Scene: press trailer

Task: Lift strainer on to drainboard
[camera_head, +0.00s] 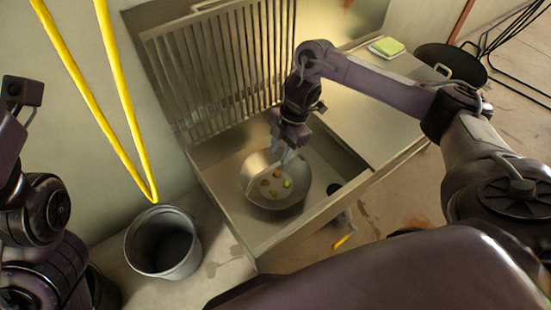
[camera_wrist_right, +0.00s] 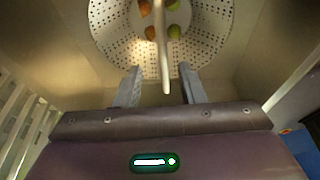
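The strainer (camera_head: 268,203) is a round metal bowl in the sink basin (camera_head: 222,205), holding several small green and reddish-orange pieces. In the right wrist view the perforated strainer (camera_wrist_right: 110,50) has a thin upright handle (camera_wrist_right: 162,50) across its middle. My right gripper (camera_head: 284,158) is over the strainer's upper side. In the right wrist view my right gripper (camera_wrist_right: 160,88) is open, with the handle's end between its fingers and a gap on both sides. The drainboard (camera_head: 365,115) is the flat metal surface right of the basin. My left arm is at the left edge; its fingers are not visible.
A grey bucket (camera_head: 163,243) stands on the floor left of the sink. A slatted metal rack (camera_head: 215,65) rises behind the basin. The drainboard's middle is clear.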

